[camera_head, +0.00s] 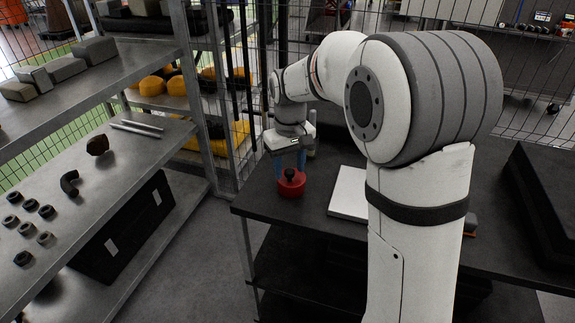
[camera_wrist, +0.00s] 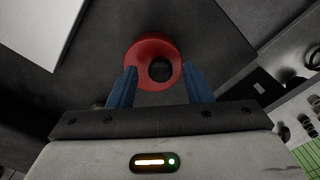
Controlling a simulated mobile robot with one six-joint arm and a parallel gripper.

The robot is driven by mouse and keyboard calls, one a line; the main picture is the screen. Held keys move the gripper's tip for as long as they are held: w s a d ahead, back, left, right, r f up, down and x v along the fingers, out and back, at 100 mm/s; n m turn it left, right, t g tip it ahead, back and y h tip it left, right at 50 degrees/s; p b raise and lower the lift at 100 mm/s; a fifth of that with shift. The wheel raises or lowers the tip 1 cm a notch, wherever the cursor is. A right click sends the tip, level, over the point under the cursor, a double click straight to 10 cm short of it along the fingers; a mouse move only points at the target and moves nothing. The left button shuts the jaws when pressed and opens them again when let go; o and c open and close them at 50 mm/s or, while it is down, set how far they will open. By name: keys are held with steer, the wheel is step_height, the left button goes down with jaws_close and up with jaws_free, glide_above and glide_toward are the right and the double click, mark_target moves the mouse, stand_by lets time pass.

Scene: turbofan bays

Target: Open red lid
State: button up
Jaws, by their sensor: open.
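The red lid (camera_head: 291,188) is a round red piece with a dark knob (camera_head: 290,174) on top. It rests at the near left corner of the dark table. The lid also shows in the wrist view (camera_wrist: 141,55), with its knob (camera_wrist: 160,69) between the fingertips. My gripper (camera_head: 290,163) points down over the lid, its blue fingers apart on either side of the knob. In the wrist view my gripper (camera_wrist: 158,74) is open, and its fingertips overlap the lid's near edge. I cannot tell whether the fingers touch the knob. What lies under the lid is hidden.
A white flat panel (camera_head: 350,193) lies on the dark table (camera_head: 262,215) right of the lid. A black case (camera_head: 545,190) sits at the right. A grey shelf (camera_head: 120,185) with dark fittings stands left, across a floor gap. Wire mesh fencing stands behind.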

steer(key=shift+c, duration=0.3)
jaws_close()
stand_by(0.4)
